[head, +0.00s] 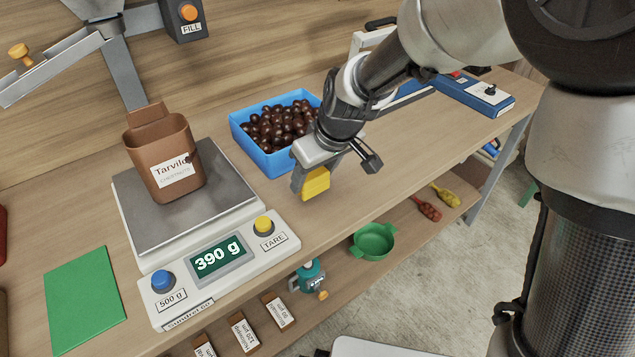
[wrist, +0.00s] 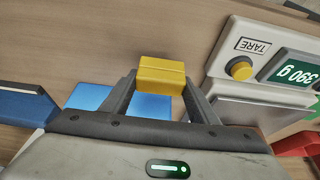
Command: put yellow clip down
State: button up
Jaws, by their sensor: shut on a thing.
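A yellow clip (head: 315,184) is held between the fingers of my gripper (head: 309,181). In the wrist view the yellow clip (wrist: 161,75) sits between both fingertips of my gripper (wrist: 161,78). In the head view my gripper is over the wooden bench, right of the scale and in front of the blue crate of chestnuts. I cannot tell whether the clip touches the bench top.
A scale (head: 220,265) reading 390 g carries a brown bag (head: 160,150) labelled Tarvilo. A blue crate (head: 262,158) holds chestnuts. A green mat (head: 84,300) lies at left. A blue device (head: 475,96) stands at back right. Bench to the gripper's right is clear.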

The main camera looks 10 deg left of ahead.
aim_at(316, 185)
jog(key=shift+f+b, duration=0.35)
jog(key=shift+f, duration=1.6)
jog(key=shift+f, duration=0.2)
jog(key=o, duration=1)
